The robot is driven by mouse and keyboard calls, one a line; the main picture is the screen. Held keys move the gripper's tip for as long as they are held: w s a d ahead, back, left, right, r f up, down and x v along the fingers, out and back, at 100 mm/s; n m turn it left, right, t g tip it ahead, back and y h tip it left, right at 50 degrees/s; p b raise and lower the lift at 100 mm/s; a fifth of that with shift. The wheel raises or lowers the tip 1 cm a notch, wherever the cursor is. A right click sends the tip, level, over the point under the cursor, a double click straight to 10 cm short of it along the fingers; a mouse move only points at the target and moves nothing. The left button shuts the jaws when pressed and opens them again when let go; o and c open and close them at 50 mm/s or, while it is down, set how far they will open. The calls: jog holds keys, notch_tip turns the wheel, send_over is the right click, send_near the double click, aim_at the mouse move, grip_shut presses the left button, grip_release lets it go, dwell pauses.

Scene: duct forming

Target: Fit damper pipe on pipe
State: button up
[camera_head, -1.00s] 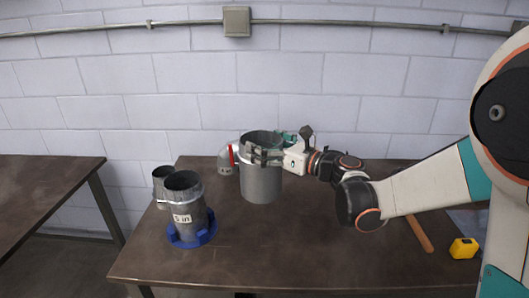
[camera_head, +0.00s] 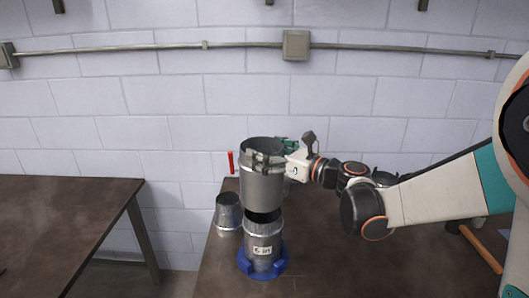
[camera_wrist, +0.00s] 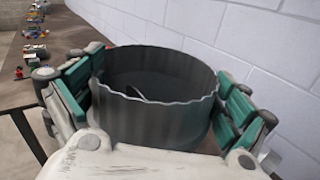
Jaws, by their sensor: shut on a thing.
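A wide grey metal damper pipe (camera_head: 262,185) is upright in my gripper (camera_head: 262,160), held at its upper rim. A red lever (camera_head: 230,162) shows just left of it. In the wrist view the pipe (camera_wrist: 160,115) sits between the teal-padded fingers, its open end up. Below it, a narrower grey pipe (camera_head: 264,241) with a "5 in" label stands upright in a blue base (camera_head: 262,267). The damper pipe's lower end is just above this pipe's dark open top, which still partly shows. I cannot tell whether they touch.
A short tapered metal piece (camera_head: 228,212) stands on the brown table (camera_head: 350,265), left of and behind the labelled pipe. A hammer handle (camera_head: 481,249) lies at the right. Another table (camera_head: 60,220) stands at the left across a gap. A block wall (camera_head: 150,110) is behind.

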jog(key=shift+d+f, duration=0.15)
jog(key=shift+f, duration=0.1)
jog(key=shift+f+b, duration=2.75)
jog(key=shift+f, duration=0.65)
jog(key=o, duration=1.4)
jog(key=shift+c, duration=0.2)
jog(key=v, duration=1.2)
